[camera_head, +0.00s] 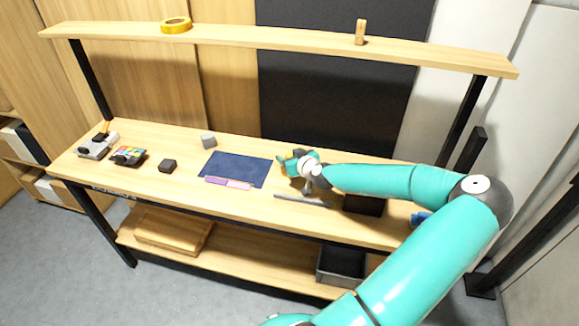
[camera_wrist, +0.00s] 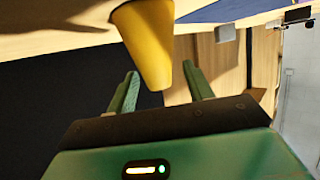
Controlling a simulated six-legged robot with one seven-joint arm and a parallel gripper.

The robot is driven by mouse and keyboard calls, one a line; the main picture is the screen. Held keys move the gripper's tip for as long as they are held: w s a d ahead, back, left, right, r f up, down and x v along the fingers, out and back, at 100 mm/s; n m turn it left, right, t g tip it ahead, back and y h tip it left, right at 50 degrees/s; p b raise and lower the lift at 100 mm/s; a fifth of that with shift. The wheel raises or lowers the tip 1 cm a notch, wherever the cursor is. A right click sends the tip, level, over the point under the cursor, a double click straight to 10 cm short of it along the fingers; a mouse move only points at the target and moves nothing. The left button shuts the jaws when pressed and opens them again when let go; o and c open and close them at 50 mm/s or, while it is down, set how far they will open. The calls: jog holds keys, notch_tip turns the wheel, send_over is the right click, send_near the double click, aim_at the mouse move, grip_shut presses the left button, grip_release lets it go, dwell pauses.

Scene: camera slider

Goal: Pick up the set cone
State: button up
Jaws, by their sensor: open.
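The set cone (camera_wrist: 148,45) is yellow-orange and shows large in the wrist view. Its wide end is toward the picture's top and its narrow end points down between the two green fingers. My gripper (camera_wrist: 162,80) is open, with a finger on each side of the cone's narrow part. A gap shows at the right finger; I cannot tell whether the left finger touches. In the head view my gripper (camera_head: 289,166) is low over the workbench (camera_head: 180,187), just right of the blue mat (camera_head: 236,168). The cone is mostly hidden there by my gripper and wrist.
A pink and purple strip (camera_head: 228,183) lies at the mat's front edge. A grey rod (camera_head: 300,200) and a dark box (camera_head: 363,206) lie near my wrist. A raised shelf (camera_head: 270,36) spans the back.

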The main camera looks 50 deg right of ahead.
jog(key=c, duration=1.1)
jog(key=shift+o, duration=0.2)
jog(key=shift+r, duration=0.1)
jog(key=shift+r, duration=0.55)
jog(key=s+a+r, duration=0.2)
jog(key=a+r, duration=0.4)
jog(key=s+a+r, duration=0.2)
jog(key=a+r, duration=0.3)
jog(key=a, duration=0.2)
jog(key=shift+s+r, duration=0.35)
